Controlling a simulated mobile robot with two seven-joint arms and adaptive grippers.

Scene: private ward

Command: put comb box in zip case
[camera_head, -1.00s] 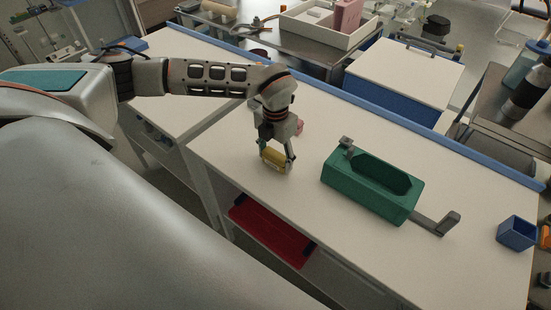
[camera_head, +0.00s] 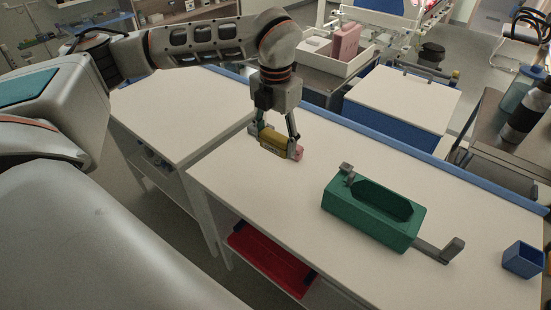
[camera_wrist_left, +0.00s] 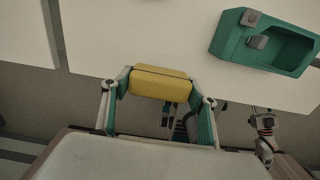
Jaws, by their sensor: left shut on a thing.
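The comb box, a yellow block with a dark line around it, is between the fingers of my left gripper (camera_head: 277,144). The box shows in the head view (camera_head: 273,141) and in the left wrist view (camera_wrist_left: 160,83). The left gripper is shut on it, one green-padded finger at each end, and holds it above the white table. The zip case, a green open-topped case with a deep empty cavity (camera_head: 345,213), stands on the table to the right of the gripper. Part of it shows at the upper right of the left wrist view (camera_wrist_left: 228,45). The right gripper is not recognizable.
A small pink thing (camera_head: 298,153) shows by the gripper's right finger; contact is unclear. A grey bar (camera_head: 438,251) sticks out from the case's right end. A blue cup (camera_head: 522,260) stands farther right. The white tabletop (camera_head: 290,205) is clear between gripper and case.

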